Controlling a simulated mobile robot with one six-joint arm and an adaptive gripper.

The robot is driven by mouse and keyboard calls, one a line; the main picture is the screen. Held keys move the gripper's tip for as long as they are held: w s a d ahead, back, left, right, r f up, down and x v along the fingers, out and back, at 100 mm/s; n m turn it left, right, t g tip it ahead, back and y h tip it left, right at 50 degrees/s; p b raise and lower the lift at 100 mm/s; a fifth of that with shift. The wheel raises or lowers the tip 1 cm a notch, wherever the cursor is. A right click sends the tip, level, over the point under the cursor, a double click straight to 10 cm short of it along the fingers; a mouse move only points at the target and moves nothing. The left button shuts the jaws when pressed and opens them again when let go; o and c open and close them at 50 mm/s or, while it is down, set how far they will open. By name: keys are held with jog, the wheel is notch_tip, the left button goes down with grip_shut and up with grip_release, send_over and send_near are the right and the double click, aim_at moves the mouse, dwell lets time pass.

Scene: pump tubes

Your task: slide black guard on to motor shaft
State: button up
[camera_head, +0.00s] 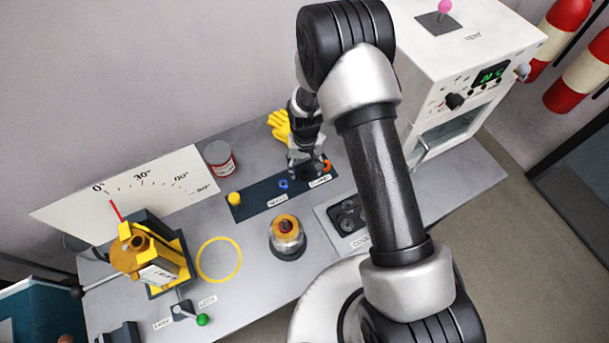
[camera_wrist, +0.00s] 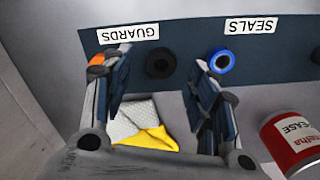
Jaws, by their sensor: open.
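The black guard (camera_wrist: 160,64) is a ring lying on the dark strip (camera_wrist: 190,36) beside the GUARDS label in the wrist view. My gripper (camera_wrist: 157,76) is open and empty, its two fingers either side of the black ring in the picture. I cannot tell its height above the strip. In the head view my gripper (camera_head: 306,164) is over the right part of the strip and the black ring is hidden or too dark to tell. I cannot identify the motor shaft for sure; a yellow tilting unit (camera_head: 150,255) with a brown cylindrical top stands at the left.
A blue ring (camera_wrist: 222,62) and an orange ring (camera_wrist: 97,61) flank the black one. A red-and-white can (camera_head: 219,158) and yellow gloves (camera_head: 279,125) are behind the strip. A glass-sided round device (camera_head: 287,238) stands mid-bench. A white machine (camera_head: 465,45) stands right.

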aim_at(304, 176)
notch_tip(304, 176, down, 3)
jog(key=shift+a+f, duration=0.1)
jog(key=c, duration=0.9)
